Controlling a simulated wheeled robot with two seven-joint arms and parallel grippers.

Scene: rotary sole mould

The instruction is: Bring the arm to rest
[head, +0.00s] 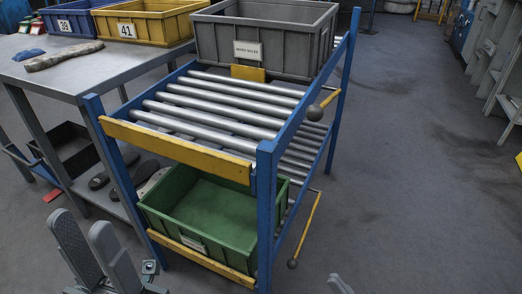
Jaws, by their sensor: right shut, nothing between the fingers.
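My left gripper (84,222) is at the bottom left, with its two grey fingers pointing up and a gap between their tips. It is empty and in front of the blue rack, touching nothing that I can see. Of my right gripper (339,284), only a small grey tip shows at the bottom edge, right of the rack. It is shut and holds nothing; the rest of it is out of the picture.
A blue roller rack (265,210) stands in the middle, with a grey crate (290,55) on top and a green crate (205,215) below. A metal table (75,75) with blue and yellow crates is at the left. Yellow levers (306,225) stick out right.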

